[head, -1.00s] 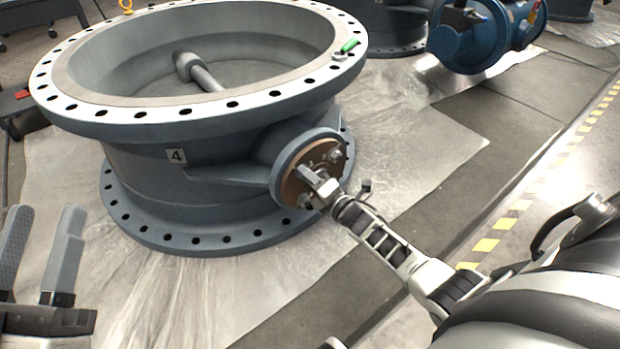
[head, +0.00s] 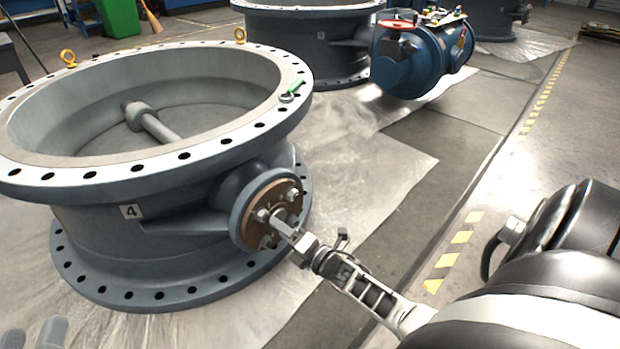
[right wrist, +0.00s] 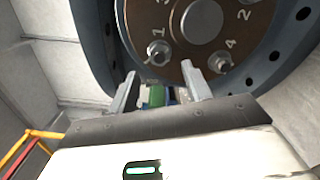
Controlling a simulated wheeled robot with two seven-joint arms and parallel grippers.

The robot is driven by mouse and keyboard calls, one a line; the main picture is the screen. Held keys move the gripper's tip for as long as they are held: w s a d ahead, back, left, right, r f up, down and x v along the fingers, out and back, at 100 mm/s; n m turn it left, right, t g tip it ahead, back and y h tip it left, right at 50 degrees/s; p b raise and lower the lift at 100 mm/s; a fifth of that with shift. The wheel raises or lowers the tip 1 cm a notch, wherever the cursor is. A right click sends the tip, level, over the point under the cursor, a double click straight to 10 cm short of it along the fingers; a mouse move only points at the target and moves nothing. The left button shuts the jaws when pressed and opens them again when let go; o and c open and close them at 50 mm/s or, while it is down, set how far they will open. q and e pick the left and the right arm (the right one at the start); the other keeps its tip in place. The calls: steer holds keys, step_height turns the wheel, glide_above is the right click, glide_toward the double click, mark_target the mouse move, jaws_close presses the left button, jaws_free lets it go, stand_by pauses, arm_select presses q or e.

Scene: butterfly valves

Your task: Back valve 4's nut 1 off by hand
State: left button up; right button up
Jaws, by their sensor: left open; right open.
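Valve 4 (head: 110,235) is a large grey ring body with a "4" tag, at left in the head view. Its brown round plate (head: 259,206) on the side carries nuts. In the right wrist view the plate (right wrist: 187,48) shows stamped numbers 1 to 4. My left gripper (head: 36,336) is open, mostly cut off bottom left.
A green-handled tool (head: 292,90) lies on the valve's top flange. A blue valve assembly (head: 412,60) and another grey valve (head: 305,45) stand behind. Sheeting covers the floor around valve 4. The floor right of it is clear up to the yellow-striped line (head: 460,237).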

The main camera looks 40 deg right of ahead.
arm_select(q)
steer(key=shift+s+d+f+n+g+y+p, duration=0.1)
steer(key=shift+s+f+n+g+y+p, duration=0.2)
steer(key=shift+f+g+p, duration=0.4)
steer(key=shift+s+d+f+n+g+y+p, duration=0.1)
steer(key=shift+s+f+n+g+p, duration=0.3)
steer(key=shift+f, duration=0.45)
arm_select(e)
steer(key=s, duration=1)
steer(key=shift+s+d, duration=0.2)
steer(key=shift+d, duration=0.2)
arm_select(q)
steer(key=shift+s, duration=0.1)
